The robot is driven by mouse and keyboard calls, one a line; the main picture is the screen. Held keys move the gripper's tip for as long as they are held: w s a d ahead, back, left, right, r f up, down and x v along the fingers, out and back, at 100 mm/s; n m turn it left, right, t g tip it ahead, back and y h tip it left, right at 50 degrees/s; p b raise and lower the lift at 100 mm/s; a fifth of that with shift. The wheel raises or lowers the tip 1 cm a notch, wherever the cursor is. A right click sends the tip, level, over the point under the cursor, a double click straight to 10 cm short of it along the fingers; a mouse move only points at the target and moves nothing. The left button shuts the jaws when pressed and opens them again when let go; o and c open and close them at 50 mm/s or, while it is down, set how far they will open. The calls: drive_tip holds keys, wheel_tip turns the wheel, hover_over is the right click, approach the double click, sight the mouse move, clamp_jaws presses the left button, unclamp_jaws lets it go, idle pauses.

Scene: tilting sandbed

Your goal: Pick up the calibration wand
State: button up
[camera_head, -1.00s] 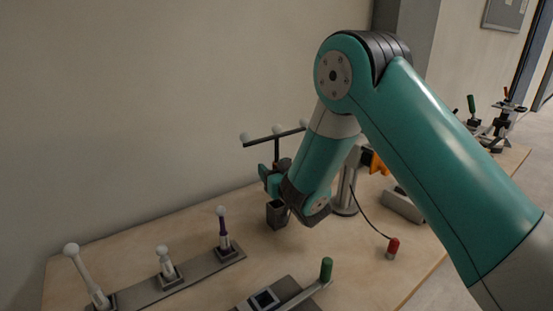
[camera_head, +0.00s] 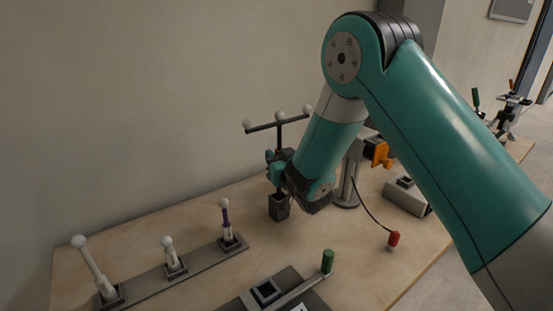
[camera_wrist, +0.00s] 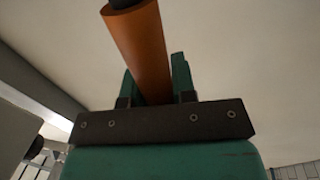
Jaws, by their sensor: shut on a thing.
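The calibration wand (camera_head: 279,131) shows in the head view as a dark T-shaped bar with three white balls on top, upright at the middle of the picture. In the wrist view its orange-brown handle (camera_wrist: 140,45) runs between my two fingers. My gripper (camera_head: 279,172) is shut on this handle, below the crossbar. A dark square holder (camera_head: 279,208) stands on the table directly under the gripper. My gripper and arm hide part of the handle, and I cannot tell whether its lower end is still inside the holder.
A strip of white-balled pegs (camera_head: 205,262) lies at the left. A grey post (camera_head: 348,182) with an orange part stands close right of my wrist. A red-capped piece (camera_head: 393,240) and a green-handled fixture (camera_head: 327,262) are in front. The wall is behind.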

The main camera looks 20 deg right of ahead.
wheel_tip(320, 180, up, 28)
drive_tip(key=p, duration=0.6)
drive_tip(key=shift+f, duration=0.25)
